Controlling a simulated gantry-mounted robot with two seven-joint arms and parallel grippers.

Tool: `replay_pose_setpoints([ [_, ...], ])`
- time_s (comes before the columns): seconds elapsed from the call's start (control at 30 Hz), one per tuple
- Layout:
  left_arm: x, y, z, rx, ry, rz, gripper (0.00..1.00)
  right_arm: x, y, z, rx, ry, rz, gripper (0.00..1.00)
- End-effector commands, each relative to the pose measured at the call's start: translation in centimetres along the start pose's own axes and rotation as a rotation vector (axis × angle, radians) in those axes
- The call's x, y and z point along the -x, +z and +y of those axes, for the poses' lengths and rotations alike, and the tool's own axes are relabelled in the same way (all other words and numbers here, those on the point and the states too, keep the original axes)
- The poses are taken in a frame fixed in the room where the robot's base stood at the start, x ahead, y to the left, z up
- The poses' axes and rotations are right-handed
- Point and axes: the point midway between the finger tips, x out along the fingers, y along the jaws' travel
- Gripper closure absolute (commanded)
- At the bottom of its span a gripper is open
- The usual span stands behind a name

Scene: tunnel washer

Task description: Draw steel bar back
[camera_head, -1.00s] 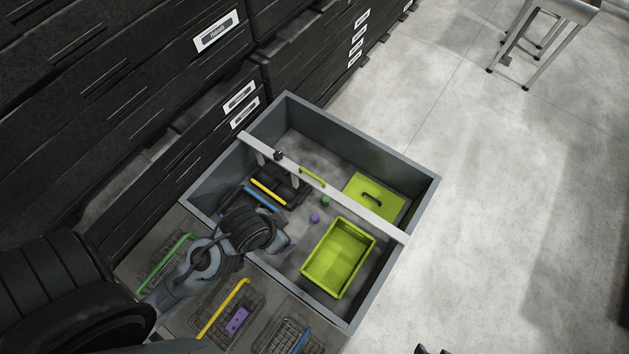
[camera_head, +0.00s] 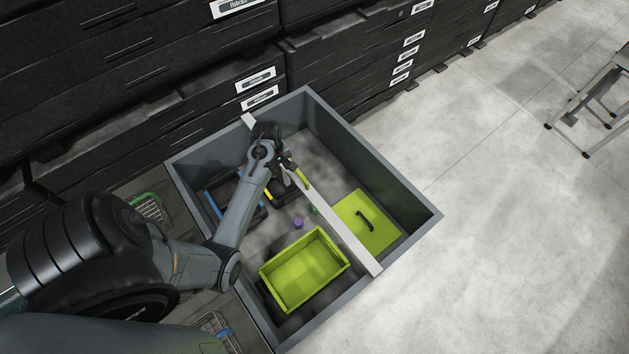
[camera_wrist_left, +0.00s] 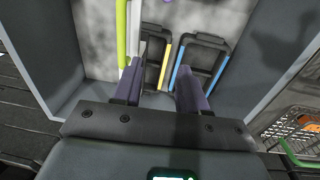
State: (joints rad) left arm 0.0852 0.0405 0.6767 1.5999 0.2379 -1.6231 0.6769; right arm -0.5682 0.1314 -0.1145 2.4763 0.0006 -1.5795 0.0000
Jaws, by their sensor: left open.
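The steel bar (camera_head: 335,222) lies across the open grey drawer, with a yellow-green handle (camera_head: 299,176) on it. In the left wrist view the bar (camera_wrist_left: 136,18) and its handle (camera_wrist_left: 121,30) are at the upper left. My left gripper (camera_head: 285,172) is over the drawer beside the far half of the bar, near the handle. In the wrist view its two fingers (camera_wrist_left: 160,75) are apart with nothing held between them. The left finger overlaps the bar's strip; I cannot tell whether they touch. My arm and hand hide part of the bar's far end. My right gripper is not in view.
The drawer (camera_head: 392,172) holds a green bin (camera_head: 303,270), a green lid (camera_head: 368,222) with a black handle, a purple piece (camera_head: 298,223) and black caddies with yellow and blue handles. Dark drawer cabinets (camera_head: 340,60) stand behind.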

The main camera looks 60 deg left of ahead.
Motion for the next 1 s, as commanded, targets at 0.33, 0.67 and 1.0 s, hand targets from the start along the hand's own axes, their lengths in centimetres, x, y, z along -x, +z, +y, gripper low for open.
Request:
replay_pose_setpoints([
  [0.33,0.4,-0.3,5.5,0.027,0.119,-0.016,0.58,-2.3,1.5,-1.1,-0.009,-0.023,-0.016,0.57],
  [0.67,-4.4,-0.1,6.1,0.025,0.119,-0.017,0.58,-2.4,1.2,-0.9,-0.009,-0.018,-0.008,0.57],
  [1.0,-8.5,-0.2,6.6,0.025,0.119,-0.013,0.58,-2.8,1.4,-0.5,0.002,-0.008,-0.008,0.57],
])
